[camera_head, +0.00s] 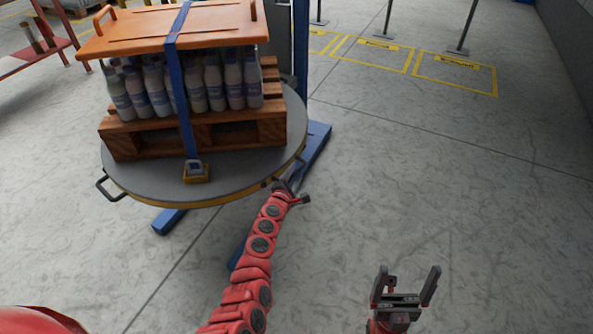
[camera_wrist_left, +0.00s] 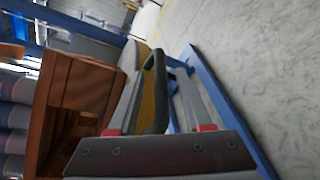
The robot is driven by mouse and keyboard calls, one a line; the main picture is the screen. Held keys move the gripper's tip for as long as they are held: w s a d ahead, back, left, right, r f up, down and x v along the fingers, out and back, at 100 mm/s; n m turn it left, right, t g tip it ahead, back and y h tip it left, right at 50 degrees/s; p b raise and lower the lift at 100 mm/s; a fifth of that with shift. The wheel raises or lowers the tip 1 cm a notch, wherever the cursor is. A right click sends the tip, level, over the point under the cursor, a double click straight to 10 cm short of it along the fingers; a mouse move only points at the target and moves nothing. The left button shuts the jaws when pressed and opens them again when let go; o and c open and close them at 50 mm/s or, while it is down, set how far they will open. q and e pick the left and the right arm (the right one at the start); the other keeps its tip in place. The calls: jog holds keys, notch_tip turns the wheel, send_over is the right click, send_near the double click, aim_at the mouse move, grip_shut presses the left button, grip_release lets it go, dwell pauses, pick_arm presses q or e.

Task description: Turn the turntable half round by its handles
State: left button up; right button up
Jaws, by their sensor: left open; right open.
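The turntable (camera_head: 235,180) is a round grey disc with a yellow edge, at the upper left of the head view. A dark loop handle (camera_head: 103,190) sticks out from its left rim. Another black handle (camera_wrist_left: 160,88) shows in the left wrist view, between the fingers of my left gripper, which are apart. My left gripper (camera_head: 291,192) is open at the turntable's near right rim; whether a finger touches the handle I cannot tell. My right gripper (camera_head: 405,287) is open and empty over bare floor at the lower right, away from the turntable.
On the turntable stands a wooden pallet (camera_head: 240,132) with several bottles (camera_head: 214,85) under an orange lid (camera_head: 215,22), bound by a blue strap (camera_head: 184,100). Blue base legs (camera_head: 317,143) stick out below. A red rack (camera_head: 35,62) stands far left.

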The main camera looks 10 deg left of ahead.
pick_arm(q)
jog(key=p+v, duration=0.3)
jog(key=v, duration=1.2)
jog(key=shift+s+p, duration=0.25)
jog(key=shift+p, duration=0.05)
